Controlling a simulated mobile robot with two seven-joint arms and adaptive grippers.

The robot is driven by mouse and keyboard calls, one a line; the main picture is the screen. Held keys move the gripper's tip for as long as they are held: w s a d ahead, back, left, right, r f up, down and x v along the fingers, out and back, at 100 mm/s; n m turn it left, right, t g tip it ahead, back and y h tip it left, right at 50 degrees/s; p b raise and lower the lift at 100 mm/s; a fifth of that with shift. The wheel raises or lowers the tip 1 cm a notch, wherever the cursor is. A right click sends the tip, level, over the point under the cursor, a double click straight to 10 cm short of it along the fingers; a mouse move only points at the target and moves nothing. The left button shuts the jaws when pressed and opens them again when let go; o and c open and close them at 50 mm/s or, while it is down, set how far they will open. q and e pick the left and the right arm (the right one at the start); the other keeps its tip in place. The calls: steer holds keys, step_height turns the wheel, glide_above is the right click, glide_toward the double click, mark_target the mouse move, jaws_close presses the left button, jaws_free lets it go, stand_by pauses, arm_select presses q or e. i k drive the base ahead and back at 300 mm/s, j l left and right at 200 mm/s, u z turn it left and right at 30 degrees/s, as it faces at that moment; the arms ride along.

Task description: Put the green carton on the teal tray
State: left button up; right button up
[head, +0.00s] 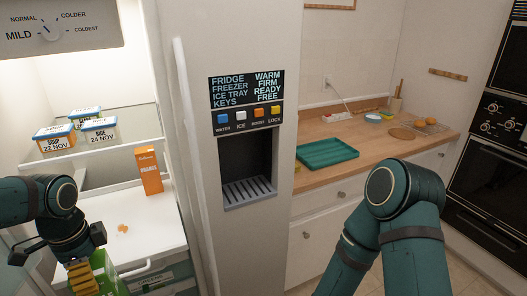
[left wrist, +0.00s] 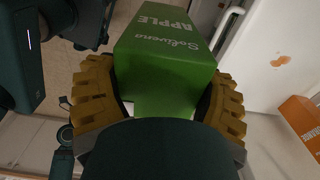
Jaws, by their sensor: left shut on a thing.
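The green carton (left wrist: 165,50), lettered APPLE, is between the yellow ridged fingers of my left gripper (left wrist: 160,100) in the left wrist view. My left gripper (head: 84,277) is shut on it. In the head view the green carton (head: 108,272) shows at the lower left, partly hidden by the gripper, in front of the open fridge. The teal tray (head: 327,153) lies empty on the wooden counter to the right of the fridge. My right arm shows at the lower right in the head view, but its gripper is out of view.
An orange carton (head: 149,171) stands on the fridge shelf (head: 165,215) beside a small orange spill. Labelled tubs (head: 55,138) sit further back. The fridge door with dispenser (head: 248,160) stands between the left gripper and the counter (head: 375,140).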

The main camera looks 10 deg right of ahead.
mark_target(323, 157)
steer(key=i+l+z, duration=0.15)
steer(key=l+z, duration=0.25)
steer(key=i+l+z, duration=0.15)
steer(key=z, duration=0.25)
steer(key=i+l+z, duration=0.2)
steer(key=z, duration=0.25)
steer(key=i+l+z, duration=0.1)
steer(key=i+z, duration=0.4)
steer(key=i, duration=0.2)
steer(key=i+l+u, duration=0.1)
steer(key=i+u, duration=0.25)
steer(key=i+l+u, duration=0.7)
steer(key=i+j, duration=0.1)
steer(key=i, duration=0.05)
